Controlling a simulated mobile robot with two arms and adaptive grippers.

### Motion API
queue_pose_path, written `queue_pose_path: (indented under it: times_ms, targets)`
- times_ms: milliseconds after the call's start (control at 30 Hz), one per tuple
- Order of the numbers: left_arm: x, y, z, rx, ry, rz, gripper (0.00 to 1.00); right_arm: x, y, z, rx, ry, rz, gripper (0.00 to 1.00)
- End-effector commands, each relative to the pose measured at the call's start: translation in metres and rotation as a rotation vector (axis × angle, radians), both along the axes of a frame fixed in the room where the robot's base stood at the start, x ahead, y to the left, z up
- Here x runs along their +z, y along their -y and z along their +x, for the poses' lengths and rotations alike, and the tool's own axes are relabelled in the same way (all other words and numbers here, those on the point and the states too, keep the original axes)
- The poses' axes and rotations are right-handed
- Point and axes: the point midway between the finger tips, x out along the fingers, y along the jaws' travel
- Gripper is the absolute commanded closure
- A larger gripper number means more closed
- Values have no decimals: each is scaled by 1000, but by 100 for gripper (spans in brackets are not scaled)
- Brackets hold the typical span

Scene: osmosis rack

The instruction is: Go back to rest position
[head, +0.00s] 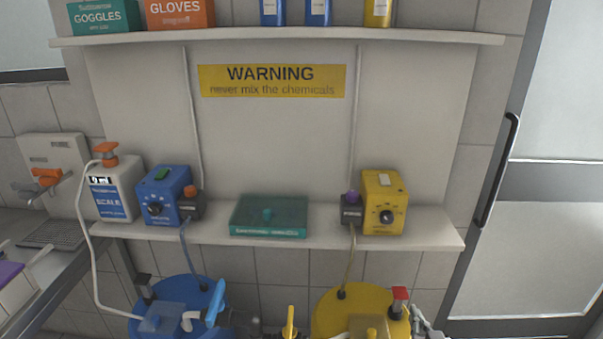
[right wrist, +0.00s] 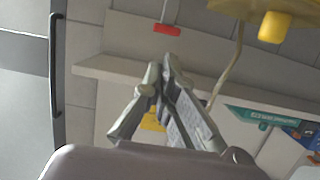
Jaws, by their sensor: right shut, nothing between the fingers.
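My right gripper (head: 425,322) shows as a small grey shape at the bottom edge of the head view, just right of the yellow drum (head: 325,312). In the right wrist view my right gripper (right wrist: 163,72) has its grey fingers shut together with nothing between them. The yellow drum (right wrist: 225,6) is at the top right of that view, apart from the fingers. My left gripper is not in the head view.
A shelf (head: 330,236) holds a blue pump (head: 160,208), a green case (head: 268,222) and a yellow pump (head: 383,212). A blue drum (head: 180,290) stands below left. A door with a black handle (head: 497,170) is at right. Tubes run to both drums.

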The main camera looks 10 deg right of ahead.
Motion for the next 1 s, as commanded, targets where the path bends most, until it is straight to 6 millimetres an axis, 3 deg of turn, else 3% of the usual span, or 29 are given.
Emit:
queue_pose_path:
  times_ms: [167, 300, 500, 900, 1000]
  targets:
    - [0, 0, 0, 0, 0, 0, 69, -20, -27, -29, 19, -179, 7, 100]
    - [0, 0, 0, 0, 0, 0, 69, -42, -65, -80, 77, -432, 11, 100]
    - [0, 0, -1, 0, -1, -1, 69, -55, -104, -142, 170, -684, 12, 100]
    - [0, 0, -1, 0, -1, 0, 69, -50, -150, -240, 349, -1011, 6, 100]
    - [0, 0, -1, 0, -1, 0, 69, -72, -151, -236, 350, -1030, 6, 100]
